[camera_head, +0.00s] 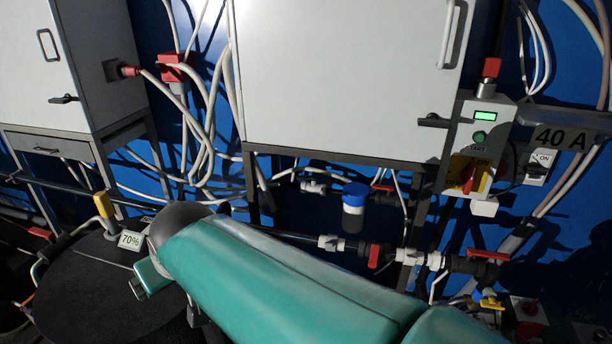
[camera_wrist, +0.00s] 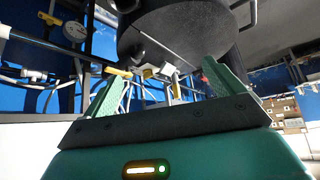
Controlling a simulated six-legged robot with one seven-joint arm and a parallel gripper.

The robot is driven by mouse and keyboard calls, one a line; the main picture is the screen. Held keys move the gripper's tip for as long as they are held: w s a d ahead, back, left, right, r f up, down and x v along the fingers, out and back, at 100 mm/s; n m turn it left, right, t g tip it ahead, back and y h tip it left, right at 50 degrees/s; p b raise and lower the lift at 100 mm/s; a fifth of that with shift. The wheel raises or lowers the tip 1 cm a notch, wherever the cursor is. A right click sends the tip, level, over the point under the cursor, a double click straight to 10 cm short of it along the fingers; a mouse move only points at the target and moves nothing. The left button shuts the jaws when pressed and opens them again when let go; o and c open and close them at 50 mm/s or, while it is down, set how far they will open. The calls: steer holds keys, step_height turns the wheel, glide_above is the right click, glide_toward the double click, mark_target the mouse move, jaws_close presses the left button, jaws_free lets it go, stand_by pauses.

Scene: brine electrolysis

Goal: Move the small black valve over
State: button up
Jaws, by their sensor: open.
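Several valves show on the pipes in the head view, and I cannot tell for certain which is the small black valve. One black-bodied valve with a red lever (camera_head: 376,256) sits on the lower pipe, right of centre. A larger black one with a red handle (camera_head: 488,255) is further right. My gripper (camera_head: 165,291) is at the lower left, over a round black tank top (camera_head: 95,295), partly hidden by my arm. In the wrist view my gripper (camera_wrist: 162,70) has its two green fingers wide apart. Nothing is held between them.
A white 70% label (camera_head: 130,240) and a yellow-handled part (camera_head: 104,206) stand at the tank's edge. White cabinets (camera_head: 345,75) hang above the pipes. A control box (camera_head: 478,145) is at right. A round gauge (camera_wrist: 75,31) shows in the wrist view.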

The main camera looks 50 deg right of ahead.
steer(key=w+d+f+m+t+h, duration=0.1)
steer(key=w+d+m+t+h, duration=0.15)
steer(key=w+d, duration=0.9)
steer(key=w+d+f+m+t+h, duration=0.1)
steer(key=w+d+f+m+h, duration=0.15)
steer(key=w+d, duration=0.95)
steer(key=m+h, duration=0.3)
steer(key=h, duration=0.3)
glide_toward(307, 182)
steer(key=w+a+r, duration=0.4)
steer(key=a+r, duration=0.1)
steer(key=r, duration=0.3)
steer(key=d+f, duration=0.2)
steer(key=s+d+f+m+h, duration=0.1)
steer(key=d+f, duration=0.1)
steer(key=d+f+h, duration=0.1)
steer(key=d+f, duration=0.1)
steer(key=shift+s+d+f, duration=0.15)
steer(key=shift+s, duration=0.25)
steer(key=shift+x, duration=3.7)
steer(key=c, duration=1)
